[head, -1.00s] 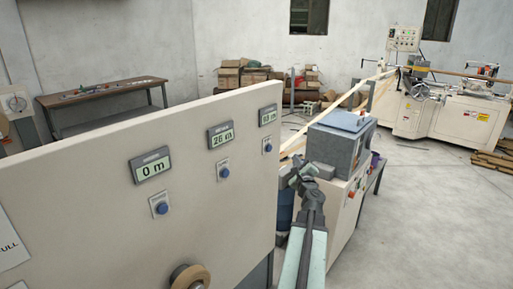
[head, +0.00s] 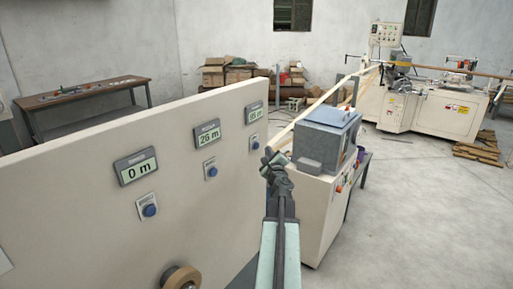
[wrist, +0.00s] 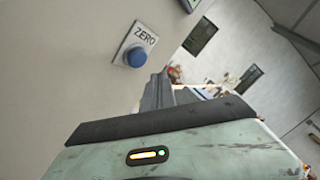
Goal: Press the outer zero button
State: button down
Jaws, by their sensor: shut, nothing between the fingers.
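A beige panel (head: 70,220) carries three displays, each with a blue button below it. The near display (head: 135,167) reads 0 m, with its button (head: 149,210) below. The middle display (head: 207,133) reads 26 m, above its button (head: 212,171). The far display (head: 252,112) is too small to read surely; its button (head: 255,145) is by the panel's far edge. The displays' name labels are not legible. My gripper (head: 270,156) is shut and empty, just right of the far button. In the wrist view, a blue button (wrist: 135,57) labelled ZERO is ahead and left of my gripper (wrist: 160,82), apart from it.
A grey-topped machine (head: 325,140) stands right of my gripper, with a pale strip running past it. A roller (head: 181,277) juts from the panel's lower part. A workbench (head: 80,93) is behind the panel. Open floor (head: 420,215) lies to the right.

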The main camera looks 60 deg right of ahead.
jog(key=shift+w, duration=1.05)
jog(key=shift+w, duration=0.1)
dwell(1.2)
jog(key=shift+w, duration=0.3)
jog(key=shift+w, duration=0.5)
dwell(0.8)
jog(key=shift+s, duration=0.85)
jog(key=shift+s, duration=0.1)
jog(key=s, duration=0.5)
